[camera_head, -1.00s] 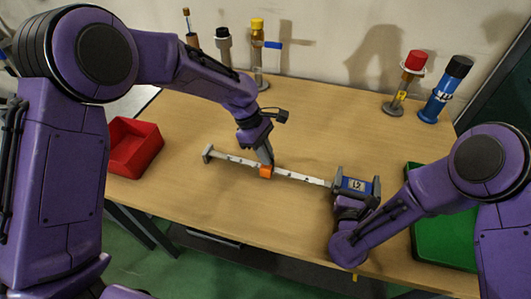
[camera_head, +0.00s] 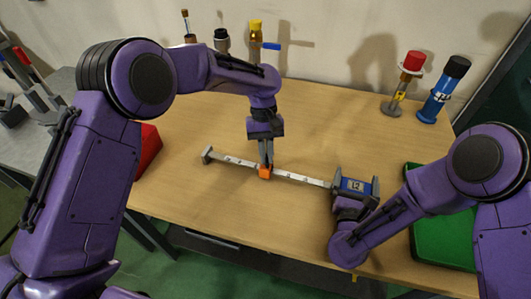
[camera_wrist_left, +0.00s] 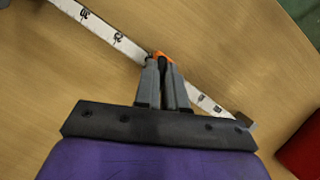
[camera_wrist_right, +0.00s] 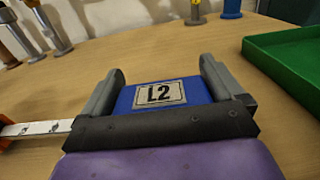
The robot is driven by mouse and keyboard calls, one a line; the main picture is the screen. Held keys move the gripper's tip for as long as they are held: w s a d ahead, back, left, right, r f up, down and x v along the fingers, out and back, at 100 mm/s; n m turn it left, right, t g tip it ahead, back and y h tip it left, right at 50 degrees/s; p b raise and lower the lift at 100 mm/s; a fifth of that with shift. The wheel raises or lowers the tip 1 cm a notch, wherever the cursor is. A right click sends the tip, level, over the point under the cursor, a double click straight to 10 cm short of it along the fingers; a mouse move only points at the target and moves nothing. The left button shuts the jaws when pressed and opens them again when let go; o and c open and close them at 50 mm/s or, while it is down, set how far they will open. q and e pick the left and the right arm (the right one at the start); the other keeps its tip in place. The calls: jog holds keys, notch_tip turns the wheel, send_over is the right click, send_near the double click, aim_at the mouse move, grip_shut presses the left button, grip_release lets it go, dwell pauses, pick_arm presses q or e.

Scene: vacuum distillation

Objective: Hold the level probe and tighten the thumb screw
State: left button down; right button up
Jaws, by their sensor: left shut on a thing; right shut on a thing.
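The level probe lies across the table: a white marked rod (camera_head: 225,160) with a grey end piece and a blue body labelled L2 (camera_head: 354,186). My right gripper (camera_head: 355,190) is shut on the blue body, one finger on each side in the right wrist view (camera_wrist_right: 160,95). An orange thumb screw (camera_head: 265,172) sits midway along the rod. My left gripper (camera_head: 265,160) points down with its fingers shut on the thumb screw. In the left wrist view the fingers hide most of the orange screw (camera_wrist_left: 158,55).
A red tray (camera_head: 148,150) is partly hidden behind my left arm. A green tray (camera_head: 440,235) is at the right. A red-capped instrument (camera_head: 410,75) and a blue cylinder (camera_head: 440,95) stand at the back right; several more stand at the back left.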

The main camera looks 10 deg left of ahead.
pick_arm(q)
jog(key=m+y, duration=0.1)
jog(key=m, duration=0.1)
jog(key=m+y, duration=0.1)
jog(key=m, duration=0.2)
jog(key=shift+d, duration=0.2)
dwell(0.4)
jog(key=c, duration=1.2)
grip_release()
jog(key=v, duration=1.2)
jog(key=shift+w, duration=0.15)
